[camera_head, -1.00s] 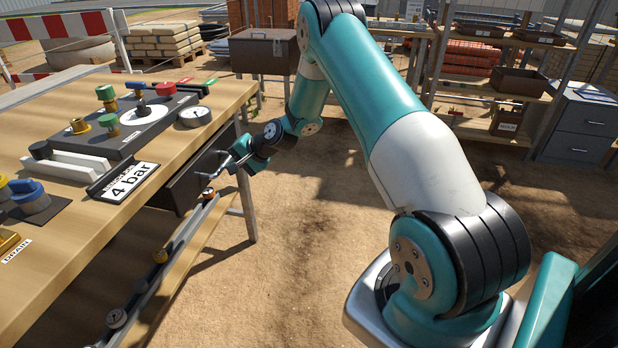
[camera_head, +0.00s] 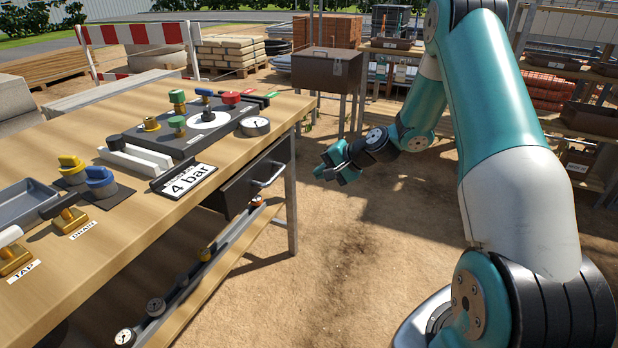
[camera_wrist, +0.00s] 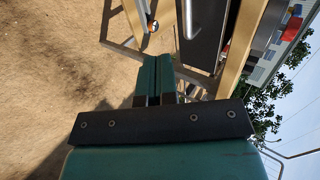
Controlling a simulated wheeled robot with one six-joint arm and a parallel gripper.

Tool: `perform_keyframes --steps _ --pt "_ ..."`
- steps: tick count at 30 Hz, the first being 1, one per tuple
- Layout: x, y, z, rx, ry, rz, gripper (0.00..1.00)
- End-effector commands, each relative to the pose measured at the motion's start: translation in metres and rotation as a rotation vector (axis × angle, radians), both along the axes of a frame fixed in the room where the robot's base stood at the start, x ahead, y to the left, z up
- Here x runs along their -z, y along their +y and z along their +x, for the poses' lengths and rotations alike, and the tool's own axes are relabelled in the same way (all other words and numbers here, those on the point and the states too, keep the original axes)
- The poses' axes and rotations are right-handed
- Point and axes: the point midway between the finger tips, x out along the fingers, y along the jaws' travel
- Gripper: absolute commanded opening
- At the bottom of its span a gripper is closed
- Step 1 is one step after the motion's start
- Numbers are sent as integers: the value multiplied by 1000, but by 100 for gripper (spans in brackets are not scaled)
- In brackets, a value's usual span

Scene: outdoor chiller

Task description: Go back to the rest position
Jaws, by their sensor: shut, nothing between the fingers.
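My gripper (camera_head: 326,168) is at the end of my teal and white arm, in free air to the right of the workbench in the head view. It is apart from the drawer handle (camera_head: 270,175) on the bench's side. In the wrist view my gripper (camera_wrist: 158,75) shows its two teal fingers side by side, shut with nothing between them. The dark drawer (camera_head: 240,188) under the bench top looks shut or nearly so. The drawer handle also shows in the wrist view (camera_wrist: 188,20).
The wooden workbench (camera_head: 110,235) at left carries a valve panel (camera_head: 200,135), a "4 bar" sign (camera_head: 188,180) and valves with yellow and blue handles. Gauges lie on its lower shelf. A brown box (camera_head: 327,70) on legs and shelving stand behind. Sandy ground right of the bench is clear.

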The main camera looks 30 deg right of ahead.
Motion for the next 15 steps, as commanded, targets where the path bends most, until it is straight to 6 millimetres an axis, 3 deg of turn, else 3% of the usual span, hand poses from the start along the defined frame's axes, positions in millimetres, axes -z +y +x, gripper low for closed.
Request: perform_keyframes --steps 10,13,15 --pt "-10 -4 -9 -4 1 -1 0" --pt "-25 12 -10 -58 1 -27 0" --pt "-48 37 -14 -143 0 -66 0"
